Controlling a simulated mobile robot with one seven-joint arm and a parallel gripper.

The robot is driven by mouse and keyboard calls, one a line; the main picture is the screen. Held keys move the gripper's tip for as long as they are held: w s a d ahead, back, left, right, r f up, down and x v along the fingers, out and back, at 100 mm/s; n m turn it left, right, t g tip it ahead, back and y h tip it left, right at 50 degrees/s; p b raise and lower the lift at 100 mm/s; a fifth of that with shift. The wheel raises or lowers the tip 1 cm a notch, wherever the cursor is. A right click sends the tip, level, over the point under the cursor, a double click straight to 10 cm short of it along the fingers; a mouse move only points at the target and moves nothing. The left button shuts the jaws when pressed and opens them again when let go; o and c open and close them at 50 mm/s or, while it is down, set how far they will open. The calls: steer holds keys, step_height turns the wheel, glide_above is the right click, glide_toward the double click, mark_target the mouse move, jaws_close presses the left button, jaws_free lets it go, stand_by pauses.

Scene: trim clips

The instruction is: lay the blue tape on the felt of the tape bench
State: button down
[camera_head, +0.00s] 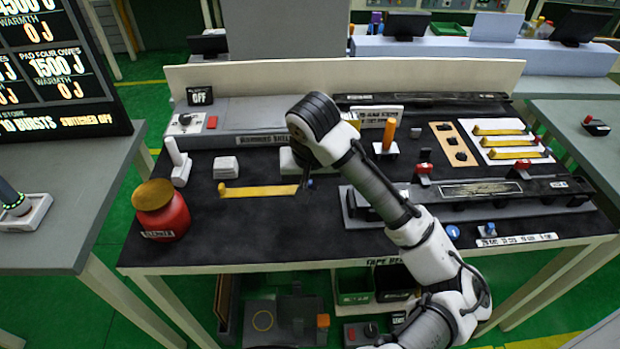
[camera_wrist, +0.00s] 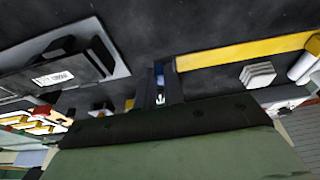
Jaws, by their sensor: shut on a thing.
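A long yellow strip with a blue end, which I take as the blue tape (camera_head: 259,191), extends left from my gripper (camera_head: 307,186) over the dark felt (camera_head: 280,230) of the tape bench. My gripper is shut on its blue end, a small part of which shows beside the fingers. In the wrist view the strip (camera_wrist: 240,51) runs to the upper right from my gripper (camera_wrist: 160,88). The strip looks flat and close to the felt; I cannot tell whether it touches along its length. The fingers hide most of the blue end.
A red jar with a yellow lid (camera_head: 161,210) stands at the front left. A small white block (camera_head: 226,167) lies behind the strip. Right of my gripper is a long dark rail fixture (camera_head: 480,190). Several yellow strips lie on a white card (camera_head: 511,141). The felt's front middle is clear.

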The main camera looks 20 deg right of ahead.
steer(key=shift+f+b, duration=2.2)
steer(key=shift+f, duration=1.35)
steer(key=c, duration=1.4)
jaws_free()
steer(key=shift+c, duration=0.2)
steer(key=v, duration=1.3)
steer(key=shift+r, duration=0.4)
steer(key=shift+s, duration=0.1)
